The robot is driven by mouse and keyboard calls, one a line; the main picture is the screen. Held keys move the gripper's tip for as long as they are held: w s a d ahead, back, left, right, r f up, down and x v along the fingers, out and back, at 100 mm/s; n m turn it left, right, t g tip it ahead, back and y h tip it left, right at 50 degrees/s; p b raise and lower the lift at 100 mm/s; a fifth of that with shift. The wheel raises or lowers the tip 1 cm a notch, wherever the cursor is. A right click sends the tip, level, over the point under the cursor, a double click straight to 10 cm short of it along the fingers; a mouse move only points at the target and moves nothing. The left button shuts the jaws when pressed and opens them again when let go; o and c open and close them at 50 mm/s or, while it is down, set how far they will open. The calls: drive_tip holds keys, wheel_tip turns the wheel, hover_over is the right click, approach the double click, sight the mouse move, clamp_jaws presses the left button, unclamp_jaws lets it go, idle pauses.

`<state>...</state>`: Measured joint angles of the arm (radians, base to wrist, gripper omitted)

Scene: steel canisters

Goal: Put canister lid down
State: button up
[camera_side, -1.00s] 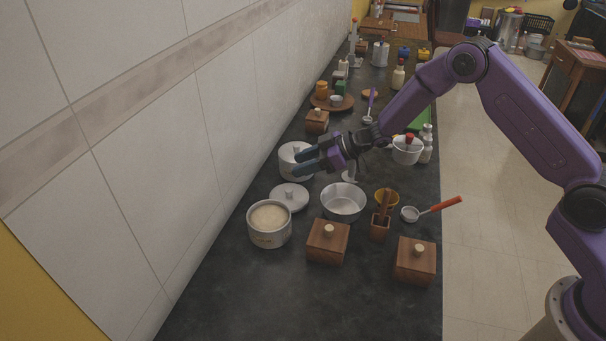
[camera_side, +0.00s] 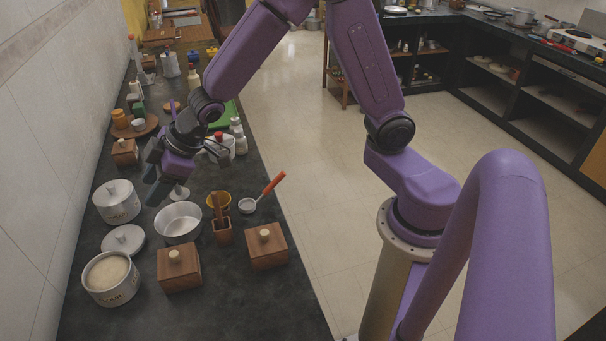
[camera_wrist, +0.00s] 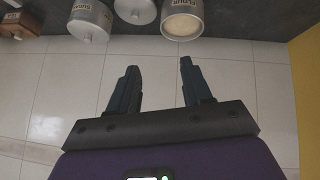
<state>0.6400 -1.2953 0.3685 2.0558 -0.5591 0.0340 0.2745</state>
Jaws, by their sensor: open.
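The loose canister lid (camera_side: 123,239), a pale disc with a small knob, lies flat on the dark counter. It also shows at the top of the wrist view (camera_wrist: 136,9). The open steel canister (camera_side: 110,279) with pale contents, labelled in the wrist view (camera_wrist: 182,22), stands just in front of it. A second canister (camera_side: 117,203) with its lid on stands behind the loose lid. My gripper (camera_side: 153,173) is open, with nothing between its fingers in the wrist view (camera_wrist: 157,78). In the side view it appears right of the lidded canister, apart from the loose lid.
A metal bowl (camera_side: 178,224) stands right of the loose lid. Wooden boxes (camera_side: 180,270) (camera_side: 267,246) are at the front and right. A red-handled ladle (camera_side: 262,194) lies near the counter's right edge. The tiled wall (camera_side: 40,180) borders the left.

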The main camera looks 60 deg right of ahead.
drive_tip(key=s+d+r+g+h, duration=0.1)
drive_tip(key=s+d, duration=0.3)
drive_tip(key=s, duration=0.6)
drive_tip(key=s+d+r+n+g+h, duration=0.1)
drive_tip(key=s+d+g, duration=0.2)
drive_tip(key=s, duration=0.7)
drive_tip(key=s+d+n+g+h, duration=0.1)
drive_tip(key=s+d+g+h, duration=0.1)
drive_tip(key=s+d, duration=0.5)
drive_tip(key=s, duration=0.3)
drive_tip(key=shift+s+r, duration=0.25)
drive_tip(key=shift+r, duration=0.15)
